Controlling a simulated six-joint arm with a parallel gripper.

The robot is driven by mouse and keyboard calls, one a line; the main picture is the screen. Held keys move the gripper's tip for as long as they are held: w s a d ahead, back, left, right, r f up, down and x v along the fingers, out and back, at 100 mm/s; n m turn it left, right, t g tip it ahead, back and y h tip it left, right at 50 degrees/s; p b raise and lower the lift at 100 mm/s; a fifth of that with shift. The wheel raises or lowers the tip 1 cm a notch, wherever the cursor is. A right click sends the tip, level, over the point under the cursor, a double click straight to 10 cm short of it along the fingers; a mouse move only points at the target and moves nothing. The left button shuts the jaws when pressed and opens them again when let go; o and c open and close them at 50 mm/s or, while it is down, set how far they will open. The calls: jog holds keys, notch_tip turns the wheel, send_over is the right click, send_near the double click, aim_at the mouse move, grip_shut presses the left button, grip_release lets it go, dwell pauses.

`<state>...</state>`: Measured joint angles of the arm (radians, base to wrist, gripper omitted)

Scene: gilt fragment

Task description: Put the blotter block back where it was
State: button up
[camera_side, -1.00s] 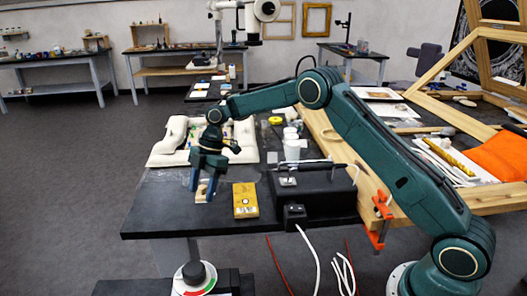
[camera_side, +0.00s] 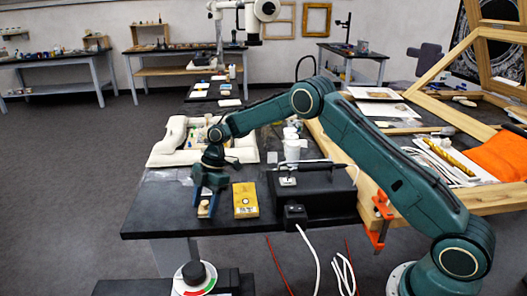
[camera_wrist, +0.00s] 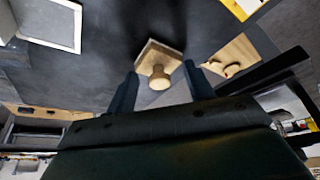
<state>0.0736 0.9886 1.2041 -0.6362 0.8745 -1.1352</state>
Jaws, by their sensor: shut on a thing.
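The blotter block (camera_wrist: 158,58) is a small pale wooden square with a round knob. In the wrist view it lies just beyond my fingertips, with the knob between them. In the side view its pale wood (camera_side: 204,209) shows low between the blue fingers. My gripper (camera_side: 204,212) points down over the near left part of the dark table and is shut on the block. The gripper also shows in the wrist view (camera_wrist: 162,85). The fingers hide part of the block in the side view. I cannot tell whether its base touches the table.
A yellow box (camera_side: 245,200) stands close to the right of my gripper. A black case (camera_side: 318,190) with a handle is farther right. A padded white tray (camera_side: 167,150) lies behind, and white cups (camera_side: 291,146) stand beyond. The table's front left corner is clear.

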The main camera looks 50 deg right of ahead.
jog(key=o, duration=1)
jog(key=shift+c, duration=0.2)
jog(key=shift+r, duration=0.1)
jog(key=v, duration=1.2)
